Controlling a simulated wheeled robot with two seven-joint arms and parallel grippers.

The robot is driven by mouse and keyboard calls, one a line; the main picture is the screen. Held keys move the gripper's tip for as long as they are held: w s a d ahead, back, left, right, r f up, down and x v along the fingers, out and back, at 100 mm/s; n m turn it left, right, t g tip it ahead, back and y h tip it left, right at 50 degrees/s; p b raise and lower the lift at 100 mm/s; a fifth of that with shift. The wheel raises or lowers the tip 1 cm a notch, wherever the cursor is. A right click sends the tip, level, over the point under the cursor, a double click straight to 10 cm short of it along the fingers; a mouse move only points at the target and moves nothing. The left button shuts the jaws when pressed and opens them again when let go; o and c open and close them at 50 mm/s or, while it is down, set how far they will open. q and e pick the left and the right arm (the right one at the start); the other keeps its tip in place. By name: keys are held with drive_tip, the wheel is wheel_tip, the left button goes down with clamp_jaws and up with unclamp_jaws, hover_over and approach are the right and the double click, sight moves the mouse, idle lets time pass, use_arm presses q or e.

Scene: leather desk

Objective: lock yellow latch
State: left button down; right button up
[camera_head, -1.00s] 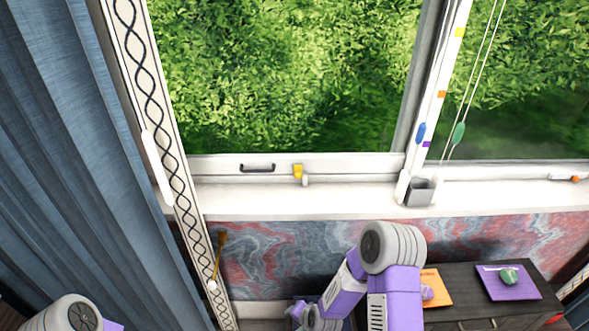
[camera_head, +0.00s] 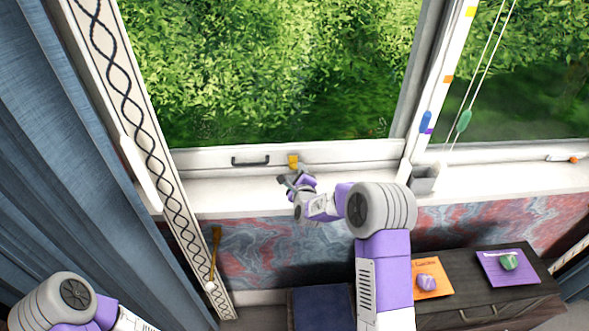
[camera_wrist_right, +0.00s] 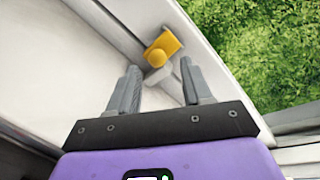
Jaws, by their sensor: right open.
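The yellow latch (camera_head: 293,161) is on the lower window frame, to the right of the dark handle. My right gripper (camera_head: 287,180) is in front of the sill, just below the latch. In its wrist view the gripper (camera_wrist_right: 160,83) has its two grey fingers apart with nothing held between them; the latch lies beyond the fingertips, roughly centred. My left gripper is out of view; only part of my left arm shows at lower left.
A dark handle (camera_head: 251,161) is on the same window frame. A grey box (camera_head: 423,180) stands on the sill (camera_head: 240,195) at right, near hanging cords. A dark cabinet (camera_head: 460,265) with orange and purple sheets is at lower right. A blue curtain (camera_head: 50,170) hangs at left.

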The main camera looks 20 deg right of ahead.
sight(294, 169)
drive_tip(key=shift+x, duration=1.85)
drive_tip(key=shift+f, duration=0.2)
clamp_jaws()
